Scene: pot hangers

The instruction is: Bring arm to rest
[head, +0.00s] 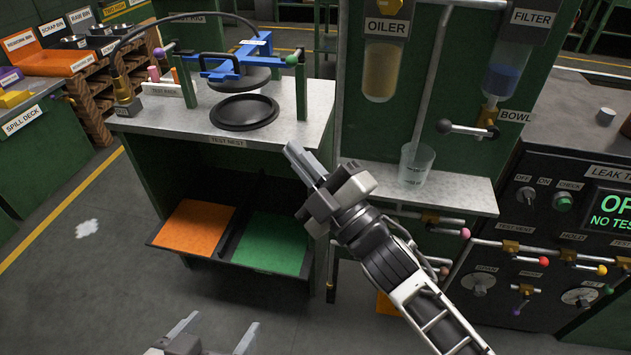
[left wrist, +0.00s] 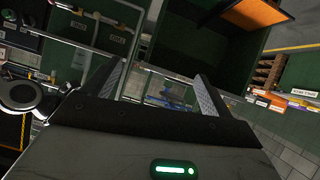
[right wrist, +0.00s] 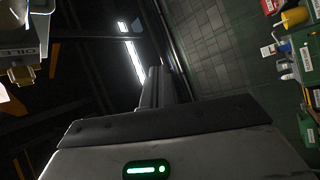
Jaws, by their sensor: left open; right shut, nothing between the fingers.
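My right gripper (head: 304,163) is raised in front of the test bench, between the bench and the oiler shelf. Its fingers are shut together with nothing between them, and they also show shut in the right wrist view (right wrist: 164,84). My left gripper (head: 217,335) is low at the bottom edge of the head view, above the floor. Its fingers are spread apart and empty, and they also show wide apart in the left wrist view (left wrist: 160,88). Neither gripper touches anything that I can see.
The test nest bench (head: 170,125) holds a black round plate (head: 244,112) and a blue clamp frame (head: 236,60). An orange panel (head: 195,228) and a green panel (head: 270,243) lie below. A clear cup (head: 416,163) stands on the oiler shelf.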

